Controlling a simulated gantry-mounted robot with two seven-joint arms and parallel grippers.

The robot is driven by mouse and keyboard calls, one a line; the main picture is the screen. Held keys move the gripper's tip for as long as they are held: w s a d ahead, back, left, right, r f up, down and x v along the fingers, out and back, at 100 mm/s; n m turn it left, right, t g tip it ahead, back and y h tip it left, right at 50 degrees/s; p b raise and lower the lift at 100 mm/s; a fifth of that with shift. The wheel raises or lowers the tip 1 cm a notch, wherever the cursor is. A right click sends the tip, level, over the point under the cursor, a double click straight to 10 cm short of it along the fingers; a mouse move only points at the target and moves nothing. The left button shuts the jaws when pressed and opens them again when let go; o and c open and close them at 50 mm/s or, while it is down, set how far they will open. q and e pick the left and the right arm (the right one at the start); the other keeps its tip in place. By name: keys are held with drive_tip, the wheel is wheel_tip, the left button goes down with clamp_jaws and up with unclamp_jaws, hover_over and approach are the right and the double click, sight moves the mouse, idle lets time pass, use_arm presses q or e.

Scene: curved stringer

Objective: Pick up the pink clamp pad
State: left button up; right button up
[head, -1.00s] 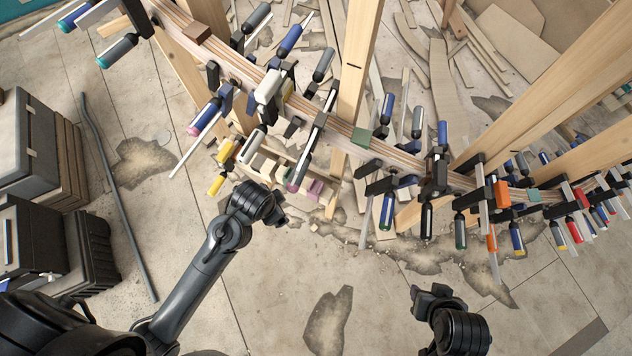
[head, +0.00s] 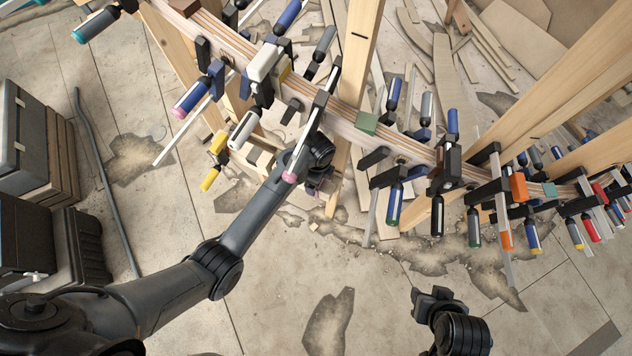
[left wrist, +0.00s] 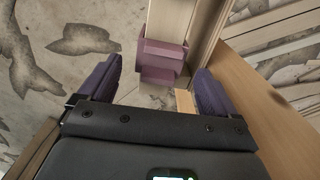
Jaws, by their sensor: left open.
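The pink clamp pad (left wrist: 162,60), a mauve block with a stepped shape, shows in the left wrist view against a pale wooden piece. My left gripper (left wrist: 157,68) is open, with one dark purple finger on each side of the pad in that view. A gap shows between the pad and each finger; I cannot tell how deep the pad lies between them. In the head view my left gripper (head: 320,160) is under the curved stringer and hides most of the pad. My right gripper (head: 432,300) is at the lower right, away from the stringer; its jaws are unclear.
The curved laminated stringer (head: 345,122) carries several clamps whose handles hang around my left wrist. A pink-ended clamp (head: 308,135) crosses close to it. Wooden posts (head: 358,60) stand behind. Black cases (head: 35,240) are at the left. The floor at front centre is clear.

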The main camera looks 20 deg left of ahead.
use_arm(q)
wheel_tip(320, 180, down, 2)
drive_tip(key=shift+f+b, duration=0.2)
drive_tip(key=shift+b, duration=0.1)
drive_tip(key=shift+a+f+b, duration=0.1)
drive_tip(key=shift+f+b, duration=0.85)
drive_tip(key=shift+f, duration=1.4)
drive_tip(key=shift+c, duration=0.4)
drive_tip(key=c, duration=0.9)
drive_tip(key=shift+o, duration=0.2)
drive_tip(key=shift+r, duration=0.15)
